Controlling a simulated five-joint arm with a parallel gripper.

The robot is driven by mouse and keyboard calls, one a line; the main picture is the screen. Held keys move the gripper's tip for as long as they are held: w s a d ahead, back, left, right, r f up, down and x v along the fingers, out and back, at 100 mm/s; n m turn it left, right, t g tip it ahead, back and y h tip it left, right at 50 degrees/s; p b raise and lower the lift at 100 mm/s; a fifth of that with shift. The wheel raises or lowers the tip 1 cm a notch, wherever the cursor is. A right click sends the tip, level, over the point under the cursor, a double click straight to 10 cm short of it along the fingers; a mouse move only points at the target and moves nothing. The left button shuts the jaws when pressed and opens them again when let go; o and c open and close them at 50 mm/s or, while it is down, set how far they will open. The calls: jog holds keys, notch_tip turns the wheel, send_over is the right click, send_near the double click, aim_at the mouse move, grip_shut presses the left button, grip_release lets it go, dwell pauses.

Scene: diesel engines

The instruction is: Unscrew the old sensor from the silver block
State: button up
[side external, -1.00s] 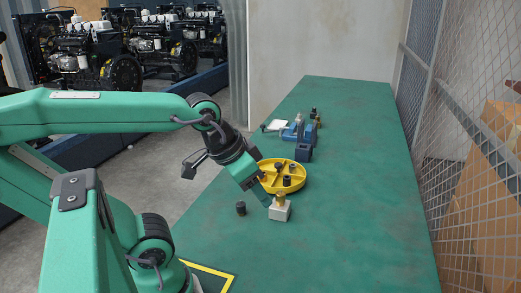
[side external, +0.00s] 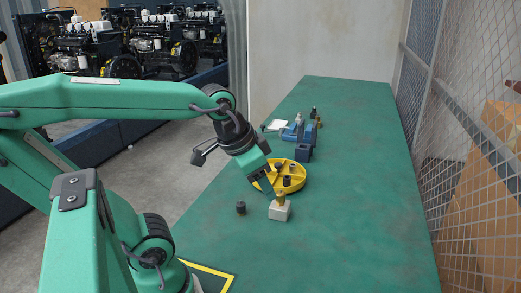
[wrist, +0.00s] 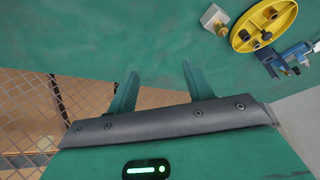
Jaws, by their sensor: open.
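The silver block (side external: 279,212) stands on the green bench, just beyond the front of my arm. The old sensor (side external: 281,197), brass-coloured, stands upright on top of it. My gripper (side external: 269,190) points down and to the right, close to the sensor in the side view. In the wrist view my gripper (wrist: 160,70) is open, with nothing between its fingers. There the silver block (wrist: 214,18) lies beyond and to the right of the fingers, apart from them.
A yellow round tray (side external: 301,183) with dark parts inside sits behind the block. A small dark cylinder (side external: 240,208) stands left of the block. A blue fixture (side external: 303,150) stands farther back. The bench's right side is clear; a mesh fence (side external: 470,150) runs beyond it.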

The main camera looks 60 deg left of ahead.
jog(key=w+a+f+m+g, duration=0.2)
jog(key=w+a+m+g, duration=0.15)
jog(key=w+a, duration=0.55)
jog(key=m+g, duration=0.2)
jog(key=m, duration=0.3)
send_over(281, 193)
notch_tip(281, 193, down, 6)
jog(key=shift+a+f+n+t, duration=0.1)
jog(key=shift+f+n+t, duration=0.05)
jog(key=shift+n+t, duration=0.1)
jog(key=shift+f, duration=0.25)
jog(key=shift+f, duration=5.1)
jog(key=shift+f, duration=0.1)
grip_shut()
